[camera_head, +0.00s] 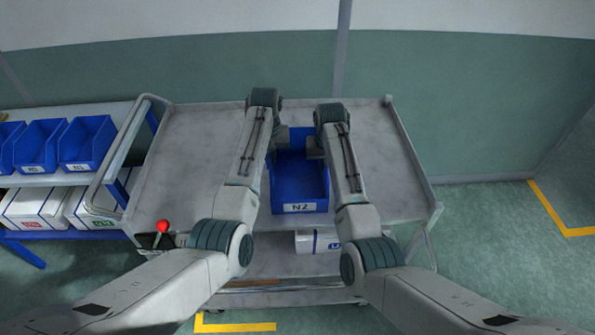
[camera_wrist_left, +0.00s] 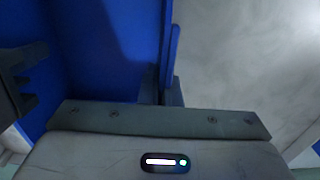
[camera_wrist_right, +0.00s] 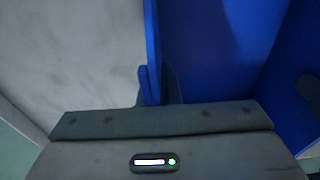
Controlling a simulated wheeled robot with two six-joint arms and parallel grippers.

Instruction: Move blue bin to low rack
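The blue bin (camera_head: 300,180), labelled N2, is at the middle of the grey cart top (camera_head: 200,150), between my two arms. I cannot tell whether it rests on the cart or is slightly raised. My left gripper (camera_head: 281,138) has its fingers on both sides of the bin's left wall, close against it; the wall also shows in the left wrist view (camera_wrist_left: 172,45). My right gripper (camera_head: 314,148) closes likewise around the right wall, which the right wrist view shows (camera_wrist_right: 152,45). The fingertips are partly hidden. A low rack (camera_head: 70,180) stands at the left.
Several blue bins (camera_head: 88,142) sit on the rack's upper shelf at the left, with white boxes (camera_head: 35,207) below. A white box (camera_head: 317,241) lies on the cart's lower shelf. A red-knobbed lever (camera_head: 162,226) is at the cart's left front. Floor at the right is clear.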

